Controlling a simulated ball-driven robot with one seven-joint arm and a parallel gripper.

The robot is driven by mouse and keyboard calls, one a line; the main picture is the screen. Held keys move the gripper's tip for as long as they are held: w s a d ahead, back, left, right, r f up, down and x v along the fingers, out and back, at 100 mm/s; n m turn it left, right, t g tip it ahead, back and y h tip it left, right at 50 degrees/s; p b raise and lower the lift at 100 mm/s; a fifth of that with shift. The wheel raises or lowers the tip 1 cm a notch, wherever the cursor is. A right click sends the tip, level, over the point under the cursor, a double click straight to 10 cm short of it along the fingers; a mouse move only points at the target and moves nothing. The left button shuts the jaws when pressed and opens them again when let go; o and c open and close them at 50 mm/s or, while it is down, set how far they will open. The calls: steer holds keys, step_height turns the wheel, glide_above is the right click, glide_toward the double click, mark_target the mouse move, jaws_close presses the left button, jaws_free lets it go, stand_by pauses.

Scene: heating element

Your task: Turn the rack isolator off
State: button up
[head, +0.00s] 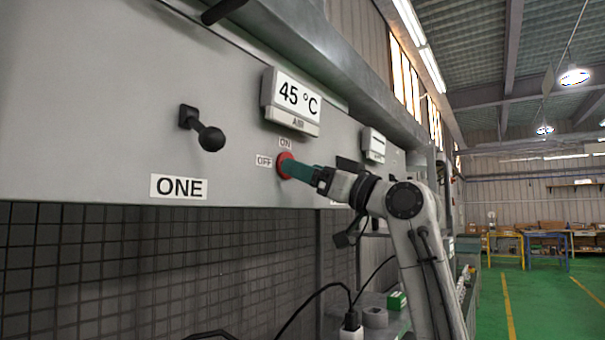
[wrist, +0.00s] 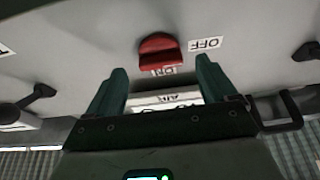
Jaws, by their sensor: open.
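The red rotary knob of the isolator (head: 283,162) is on the grey panel, with an ON label (head: 285,143) above it and an OFF label (head: 264,161) to its left. In the wrist view, which is upside down, the red knob (wrist: 158,48) shows whole; its raised grip looks roughly crosswise, but which label it points to is unclear. My gripper (head: 296,170) is in front of the knob and hides part of it in the head view. In the wrist view my gripper (wrist: 163,75) is open, its green fingers apart and nothing between the tips.
A 45 °C display (head: 292,100) juts out above the knob. A black ball-ended lever (head: 207,136) sticks out to the left, over a ONE label (head: 179,187). A dark mesh (head: 130,265) lies below the panel. Green floor (head: 545,300) is clear at right.

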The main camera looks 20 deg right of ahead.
steer(key=b+v, duration=0.2)
steer(key=v, duration=0.6)
steer(key=shift+s+d+f, duration=0.2)
steer(key=shift+s+d, duration=0.05)
